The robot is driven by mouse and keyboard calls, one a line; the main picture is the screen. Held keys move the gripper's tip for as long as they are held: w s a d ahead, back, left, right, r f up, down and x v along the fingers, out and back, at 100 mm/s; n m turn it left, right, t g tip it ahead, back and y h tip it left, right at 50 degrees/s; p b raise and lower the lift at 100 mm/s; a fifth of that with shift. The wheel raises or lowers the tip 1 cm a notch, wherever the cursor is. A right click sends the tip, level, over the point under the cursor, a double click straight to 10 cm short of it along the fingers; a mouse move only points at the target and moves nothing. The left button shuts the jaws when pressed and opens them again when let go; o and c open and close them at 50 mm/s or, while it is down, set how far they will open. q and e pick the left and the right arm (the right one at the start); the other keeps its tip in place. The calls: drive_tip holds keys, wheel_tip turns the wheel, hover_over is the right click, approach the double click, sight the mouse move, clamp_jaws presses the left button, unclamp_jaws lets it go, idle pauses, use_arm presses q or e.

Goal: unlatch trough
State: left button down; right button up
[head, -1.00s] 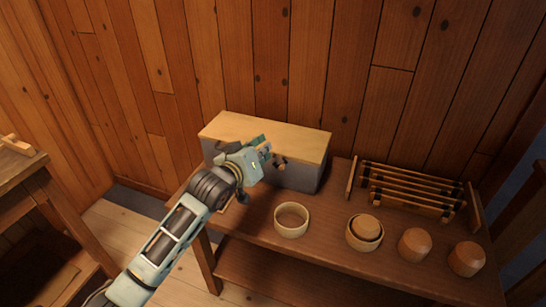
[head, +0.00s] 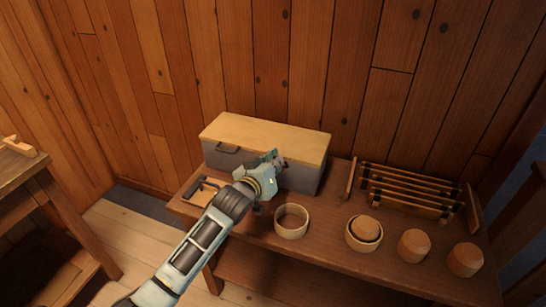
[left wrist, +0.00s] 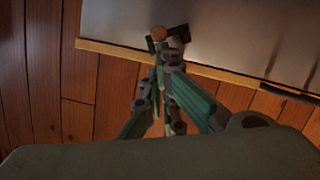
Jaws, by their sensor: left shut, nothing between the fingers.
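The trough (head: 305,178) is a long grey box with a pale wooden lid (head: 265,133), standing at the back left of the bench. The lid lies flat on it. A dark handle (head: 228,150) shows on its front left. In the left wrist view, a dark latch with a round brown knob (left wrist: 159,33) sits on the grey front near the lid's edge. My left gripper (head: 275,158) is shut and empty in front of the trough. Its fingertips (left wrist: 170,52) are close to the latch; I cannot tell whether they touch. In the head view the gripper hides the latch.
On the bench (head: 330,228) stand an empty pale ring (head: 291,233), a ring holding a wooden piece (head: 367,228), two turned wooden pieces (head: 414,246) and a slatted rack (head: 410,190). A small wooden frame (head: 203,190) lies at the left end. The wall is close behind.

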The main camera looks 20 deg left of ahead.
use_arm(q)
drive_tip(key=shift+d+m, duration=0.25)
drive_tip(key=shift+m, duration=0.15)
use_arm(e)
drive_tip(key=shift+r, duration=0.5)
use_arm(q)
drive_tip(key=shift+f, duration=0.1)
use_arm(e)
drive_tip(key=shift+a, duration=0.1)
